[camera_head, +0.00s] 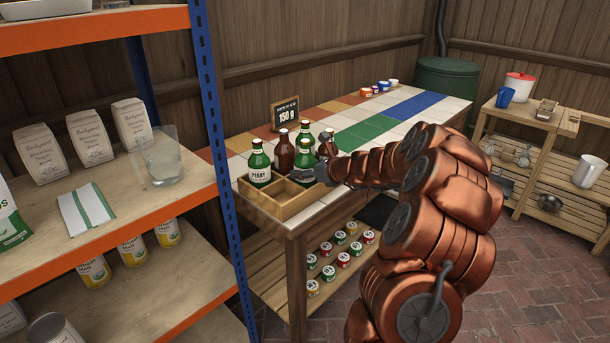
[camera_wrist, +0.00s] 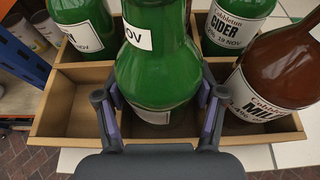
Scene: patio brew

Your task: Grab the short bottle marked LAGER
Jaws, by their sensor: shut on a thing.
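A green bottle (camera_wrist: 158,72) stands between my gripper's fingers (camera_wrist: 160,108) in the wrist view. My gripper is shut on it from both sides. Its label shows only the letters "OV", so its name cannot be read. In the head view this bottle (camera_head: 304,161) is in the wooden crate (camera_head: 285,207), and my gripper (camera_head: 322,173) is at its right side, partly hidden by my arm. The word LAGER is not readable on any bottle.
Close around it are a green bottle marked PERRY (camera_head: 260,166), a brown bottle (camera_head: 284,153), another green bottle (camera_wrist: 236,22) and a brown one (camera_wrist: 272,72). An orange-edged shelf (camera_head: 110,235) stands at the left.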

